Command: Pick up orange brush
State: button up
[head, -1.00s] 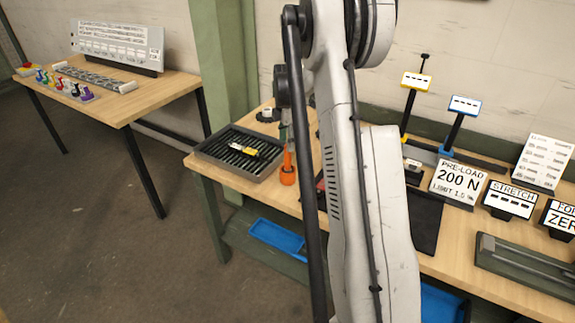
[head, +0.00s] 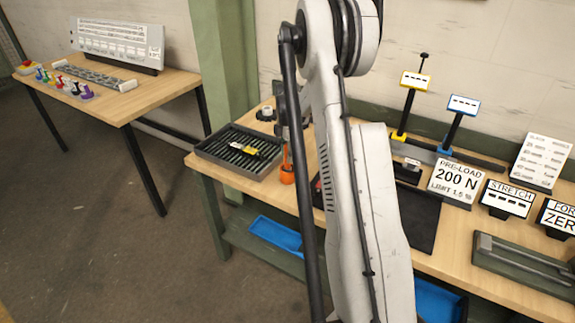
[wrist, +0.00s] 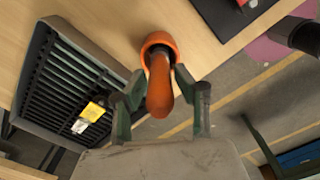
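The orange brush (wrist: 160,88) stands in a round orange holder (wrist: 158,42) on the workbench, its rounded handle pointing towards the wrist camera. In the head view the orange holder (head: 287,174) is right of the slatted tray, with my arm's end just above it and hiding part of the brush. My gripper (wrist: 160,76) is open, with one green-grey finger on each side of the handle. Gaps seem to show between the fingers and the handle. The bristles are hidden.
A dark mat (head: 424,218) lies to the right. Display stands and sign plates (head: 457,181) fill the bench further right. My arm hides the middle of the bench.

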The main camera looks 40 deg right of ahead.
grip_shut()
jog(key=shift+r, duration=0.15)
